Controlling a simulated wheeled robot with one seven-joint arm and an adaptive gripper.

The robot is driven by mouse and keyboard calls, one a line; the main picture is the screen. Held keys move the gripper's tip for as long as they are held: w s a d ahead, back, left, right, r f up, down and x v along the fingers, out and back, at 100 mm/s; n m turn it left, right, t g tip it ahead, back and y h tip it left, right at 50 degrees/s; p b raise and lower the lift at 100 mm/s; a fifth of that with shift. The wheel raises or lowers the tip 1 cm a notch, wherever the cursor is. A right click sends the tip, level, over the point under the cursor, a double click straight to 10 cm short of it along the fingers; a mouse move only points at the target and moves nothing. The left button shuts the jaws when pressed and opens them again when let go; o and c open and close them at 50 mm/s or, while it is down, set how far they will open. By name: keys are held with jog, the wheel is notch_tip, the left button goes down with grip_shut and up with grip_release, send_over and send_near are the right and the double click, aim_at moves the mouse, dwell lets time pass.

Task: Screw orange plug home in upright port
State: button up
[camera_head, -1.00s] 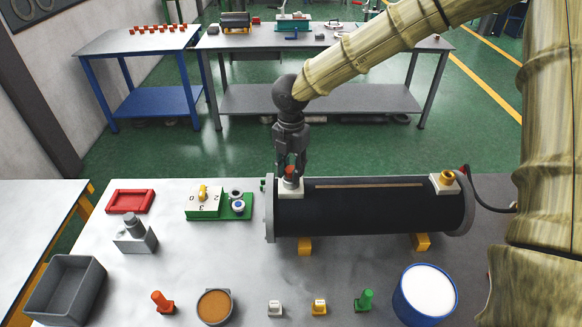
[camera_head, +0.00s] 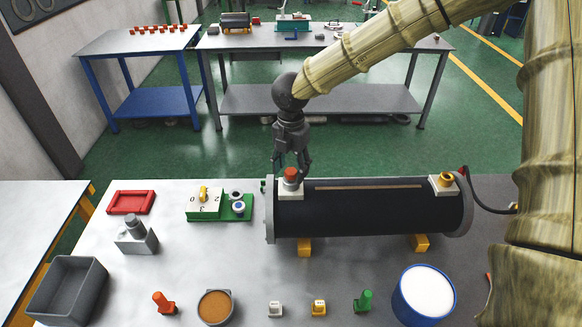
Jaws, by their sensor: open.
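The orange plug (camera_head: 291,175) stands upright in the port (camera_head: 290,190), a pale block on the left end of the black flanged cylinder (camera_head: 370,208). Its orange top shows above a darker band; how deep it sits cannot be told. My gripper (camera_head: 291,166) is at the plug, pointing down, with its fingers spread to either side and slightly behind it. The fingers look apart from the plug.
A brass fitting (camera_head: 446,179) sits on the cylinder's right end, with a black hose behind. A green numbered fixture (camera_head: 220,205), red tray (camera_head: 131,202), grey bin (camera_head: 67,290) and blue-rimmed tub (camera_head: 424,295) stand around. Small pieces line the front. Table between bin and cylinder is partly clear.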

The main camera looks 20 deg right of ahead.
aim_at(291, 171)
jog(key=shift+r+p, duration=0.45)
jog(key=shift+r, duration=2.5)
